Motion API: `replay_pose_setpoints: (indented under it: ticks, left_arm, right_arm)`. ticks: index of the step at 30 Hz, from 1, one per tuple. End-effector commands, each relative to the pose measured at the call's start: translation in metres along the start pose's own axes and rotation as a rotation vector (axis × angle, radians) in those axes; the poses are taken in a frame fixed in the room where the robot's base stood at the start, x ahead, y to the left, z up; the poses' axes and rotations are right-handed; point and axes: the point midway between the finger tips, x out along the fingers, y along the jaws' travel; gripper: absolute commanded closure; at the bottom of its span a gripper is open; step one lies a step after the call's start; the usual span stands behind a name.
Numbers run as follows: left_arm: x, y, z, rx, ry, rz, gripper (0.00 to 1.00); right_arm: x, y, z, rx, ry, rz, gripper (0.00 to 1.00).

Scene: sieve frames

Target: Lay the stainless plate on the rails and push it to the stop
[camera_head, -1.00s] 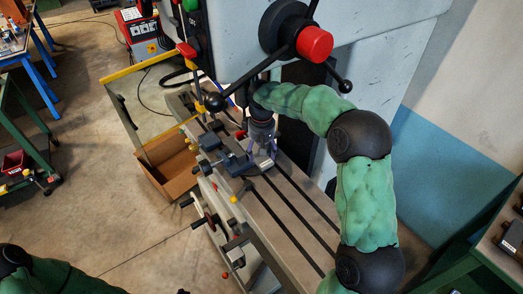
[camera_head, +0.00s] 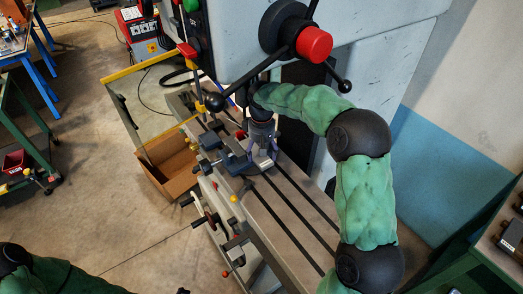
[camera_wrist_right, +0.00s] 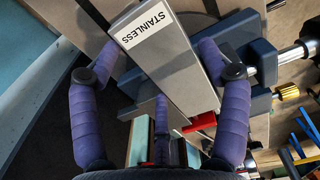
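The stainless plate (camera_wrist_right: 185,70) is a grey bar with a white STAINLESS label at its upper end in the right wrist view. It lies slanted between the purple fingers of my right gripper (camera_wrist_right: 156,58). The fingers are spread, one on each side of the plate; whether a tip touches its edge is hard to tell. In the head view my right gripper (camera_head: 262,152) points down over the blue vise (camera_head: 232,160). The rails and stop cannot be made out clearly. My left gripper is not in view; only part of that arm shows at lower left.
The vise stands on a slotted machine table (camera_head: 290,215). The drill head with its red-capped hub (camera_head: 314,43) and black lever knobs (camera_head: 215,102) is close above my right arm. A cardboard box (camera_head: 172,166) and yellow guard (camera_head: 140,68) stand left of the table.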

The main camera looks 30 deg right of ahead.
Motion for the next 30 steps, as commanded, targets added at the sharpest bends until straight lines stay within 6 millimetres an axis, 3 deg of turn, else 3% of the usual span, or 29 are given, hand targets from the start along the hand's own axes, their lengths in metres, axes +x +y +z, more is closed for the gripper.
replay_pose_setpoints:
  ticks: [19,23,30]
  left_arm:
    - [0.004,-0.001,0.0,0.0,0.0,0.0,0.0]
    - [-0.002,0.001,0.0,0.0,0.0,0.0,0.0]
    - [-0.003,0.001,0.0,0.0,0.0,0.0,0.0]
  right_arm:
    - [0.001,-0.001,0.0,-0.002,-0.003,0.0,0.03]
    - [-0.015,0.0,0.0,-0.002,0.0,0.0,0.03]
    - [-0.046,0.0,0.015,-0.001,0.0,0.0,0.03]
